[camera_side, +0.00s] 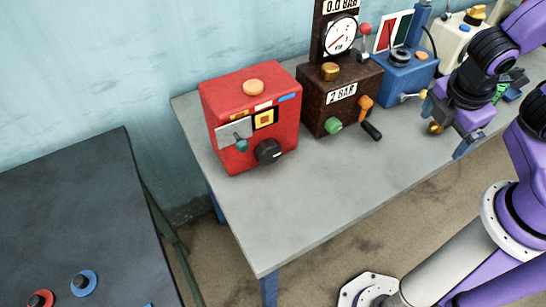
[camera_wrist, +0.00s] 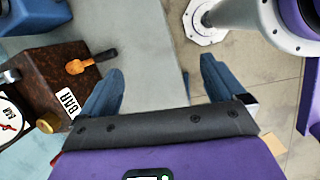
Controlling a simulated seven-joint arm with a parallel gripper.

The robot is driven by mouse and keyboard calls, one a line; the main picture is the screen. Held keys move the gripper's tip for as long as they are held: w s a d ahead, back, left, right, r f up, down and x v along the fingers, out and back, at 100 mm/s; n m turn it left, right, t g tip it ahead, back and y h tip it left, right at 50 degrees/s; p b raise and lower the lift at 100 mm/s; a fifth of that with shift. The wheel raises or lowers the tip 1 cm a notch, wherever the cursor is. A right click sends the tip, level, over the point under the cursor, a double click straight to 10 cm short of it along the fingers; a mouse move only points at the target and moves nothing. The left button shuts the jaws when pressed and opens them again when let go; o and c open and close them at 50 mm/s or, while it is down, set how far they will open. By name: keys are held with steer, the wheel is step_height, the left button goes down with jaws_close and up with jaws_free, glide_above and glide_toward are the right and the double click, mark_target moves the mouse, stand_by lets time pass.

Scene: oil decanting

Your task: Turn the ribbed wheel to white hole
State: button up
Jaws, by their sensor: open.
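A black wheel (camera_side: 268,152) with a small white mark sits low on the front of a red box (camera_side: 225,98); it is the likeliest ribbed wheel, but its ribs are too small to make out. Another dark round wheel (camera_side: 400,55) lies on top of a blue box (camera_side: 405,78). I cannot make out a white hole in either view. My gripper (camera_side: 447,130) is open and empty at the right, over the table's front edge and apart from both wheels. In the wrist view its two blue fingers (camera_wrist: 161,70) are spread, with only table and floor between them.
A brown box (camera_side: 312,92) with a gauge (camera_side: 341,36), green knob (camera_side: 334,126) and orange lever (camera_side: 366,103) stands between the red and blue boxes; it also shows in the wrist view (camera_wrist: 50,72). The front of the grey table (camera_side: 290,215) is clear. A dark table (camera_side: 60,210) stands left.

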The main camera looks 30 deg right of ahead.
steer(key=w+a+f+n+t+h, duration=0.1)
steer(key=w+a+n+t+h, duration=0.2)
steer(key=w+a+n+t, duration=0.35)
steer(key=w+a+f+n+t+h, duration=0.2)
steer(key=w+a+n+t+h, duration=0.15)
steer(key=w+n, duration=0.45)
steer(key=s+a+f+n+t+y, duration=0.1)
steer(key=a+f+n+t+y, duration=0.2)
steer(key=a+n+y, duration=0.35)
steer(key=a+f+n+t+y, duration=0.3)
steer(key=a+n+t, duration=0.1)
steer(key=a+n, duration=0.55)
glide_toward(272, 157)
steer(key=shift+w+n, duration=0.25)
steer(key=shift+w, duration=0.65)
steer(key=w, duration=0.7)
steer(key=shift+w+r, duration=0.1)
steer(key=shift+w, duration=0.15)
steer(key=c, duration=1)
